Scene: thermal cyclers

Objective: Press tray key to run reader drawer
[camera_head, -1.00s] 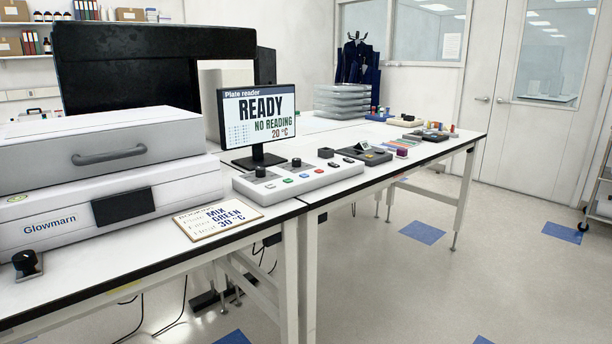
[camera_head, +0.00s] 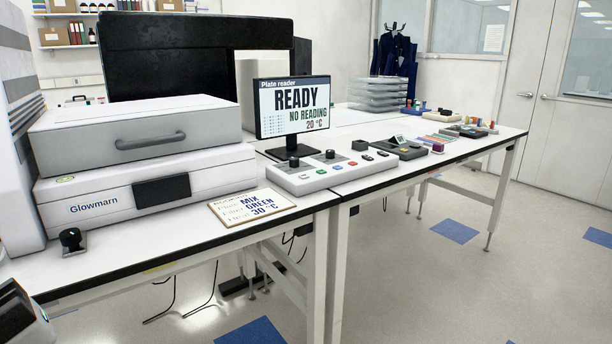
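The plate reader, a white Glowmarn unit (camera_head: 150,190), stands on the bench at left, with a grey handle on its upper part and a dark window on its front. No opened drawer shows. To its right, a white control panel (camera_head: 345,178) carries black knobs and a row of small coloured keys. The key labels are too small to read, so I cannot tell which is the tray key. The monitor (camera_head: 292,106) behind the panel reads "Plate reader READY, NO READING, 20 °C". My gripper is not clearly in view.
A black knob (camera_head: 72,241) is near the bench edge. Grey devices (camera_head: 399,148) and small coloured items continue right. A tall grey unit (camera_head: 18,150) stands far left. Floor right of the bench is clear.

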